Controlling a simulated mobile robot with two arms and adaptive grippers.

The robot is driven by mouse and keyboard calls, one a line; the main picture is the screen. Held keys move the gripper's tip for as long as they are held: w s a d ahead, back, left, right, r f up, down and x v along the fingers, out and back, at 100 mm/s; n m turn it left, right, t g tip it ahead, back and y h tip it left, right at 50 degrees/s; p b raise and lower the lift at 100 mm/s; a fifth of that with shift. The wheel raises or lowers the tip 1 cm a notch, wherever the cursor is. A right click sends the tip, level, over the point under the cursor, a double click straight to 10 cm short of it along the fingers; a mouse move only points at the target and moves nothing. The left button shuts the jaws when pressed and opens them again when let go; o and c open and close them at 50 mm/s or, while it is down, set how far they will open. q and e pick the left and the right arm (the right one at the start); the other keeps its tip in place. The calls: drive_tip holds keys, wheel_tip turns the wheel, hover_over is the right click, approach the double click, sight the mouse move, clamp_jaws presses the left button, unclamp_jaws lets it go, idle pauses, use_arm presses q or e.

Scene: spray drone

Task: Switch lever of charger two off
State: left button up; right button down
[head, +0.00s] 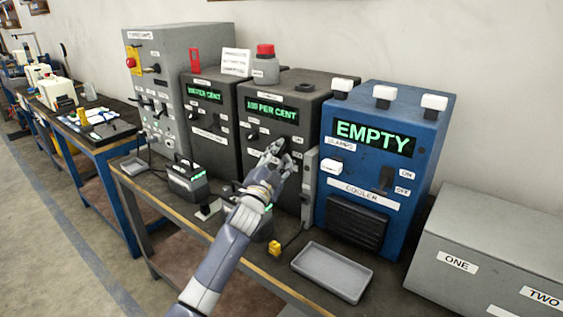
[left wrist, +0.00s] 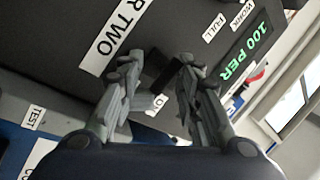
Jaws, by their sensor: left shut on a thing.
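Charger two (head: 315,90) is the dark grey box in the middle, with a green "100 PER CENT" display (head: 271,108). In the left wrist view its label (left wrist: 113,38) ends in "R TWO". My left gripper (head: 276,151) is at its front face, right of centre. In the left wrist view the fingers (left wrist: 158,80) are closed around a dark lever (left wrist: 160,72), beside a small, partly hidden label (left wrist: 157,105) that seems to read "ON". The fingers hide much of the lever, and I cannot tell its exact setting. My right gripper is out of view.
A similar dark charger (head: 203,95) stands to the left. A blue cooler unit (head: 425,125) reading "EMPTY" stands close on the right. A grey tray (head: 331,272) and a yellow plug (head: 274,248) lie on the bench in front.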

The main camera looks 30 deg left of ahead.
use_arm(q)
drive_tip(key=shift+a+r, duration=0.1)
drive_tip(key=shift+a, duration=0.4)
drive_tip(key=shift+c, duration=0.2)
drive_tip(key=o, duration=0.6)
drive_tip(key=shift+s, duration=0.1)
drive_tip(key=shift+s+f, duration=0.2)
drive_tip(key=shift+f, duration=0.15)
drive_tip(key=v, duration=0.7)
drive_tip(key=shift+s+d+r, duration=0.25)
drive_tip(key=shift+d, duration=0.15)
drive_tip(key=shift+d, duration=0.1)
